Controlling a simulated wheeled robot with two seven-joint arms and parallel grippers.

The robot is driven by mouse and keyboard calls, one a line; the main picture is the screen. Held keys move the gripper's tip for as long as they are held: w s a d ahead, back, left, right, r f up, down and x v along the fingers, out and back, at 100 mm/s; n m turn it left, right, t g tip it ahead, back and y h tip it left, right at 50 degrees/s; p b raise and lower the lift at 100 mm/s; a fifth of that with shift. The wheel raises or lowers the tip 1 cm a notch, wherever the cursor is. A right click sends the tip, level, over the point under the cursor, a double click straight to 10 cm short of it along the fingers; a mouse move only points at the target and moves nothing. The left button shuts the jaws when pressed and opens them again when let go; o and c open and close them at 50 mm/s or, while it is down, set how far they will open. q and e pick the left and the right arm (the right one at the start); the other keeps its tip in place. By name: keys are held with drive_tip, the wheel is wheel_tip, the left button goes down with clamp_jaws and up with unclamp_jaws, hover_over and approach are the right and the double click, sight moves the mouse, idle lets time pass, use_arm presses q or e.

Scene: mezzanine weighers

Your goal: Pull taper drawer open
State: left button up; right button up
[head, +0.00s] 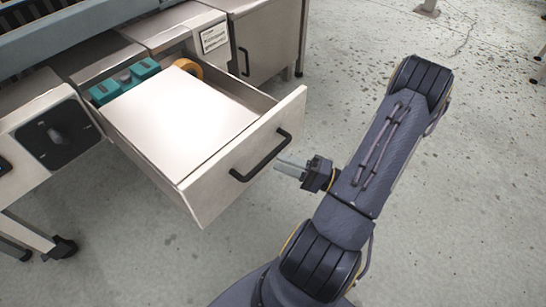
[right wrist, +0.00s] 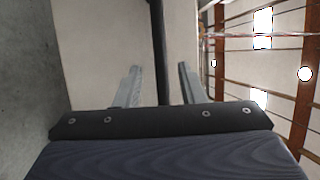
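The drawer (head: 222,160) stands pulled well out of the steel cabinet, its inside open to view. Its black bar handle (head: 262,157) is on the front panel. My right gripper (head: 279,164) is just in front of the handle, with a small gap showing between its fingertips and the bar. In the right wrist view the fingers (right wrist: 159,80) are open and apart, with the handle bar (right wrist: 158,45) in line between them, touching neither. Nothing is held. My left gripper is not in view.
A panel with a dark knob (head: 58,136) is at left. A closed cabinet (head: 268,42) stands behind. The floor in front is clear.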

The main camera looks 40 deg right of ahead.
drive_tip(key=shift+v, duration=1.65)
drive_tip(key=s+a+r+n+g+h, duration=0.1)
drive_tip(key=a+r+n+g+h, duration=0.1)
drive_tip(key=a+r+n+g, duration=0.45)
drive_tip(key=s+a+r+n+g+h, duration=0.15)
drive_tip(key=a+n+g, duration=0.25)
drive_tip(key=a+g, duration=0.6)
wheel_tip(320, 180, up, 35)
drive_tip(key=w+t+h+p, duration=0.1)
drive_tip(key=t+p, duration=0.3)
drive_tip(key=p, duration=2.7)
drive_tip(key=shift+m+h, duration=0.35)
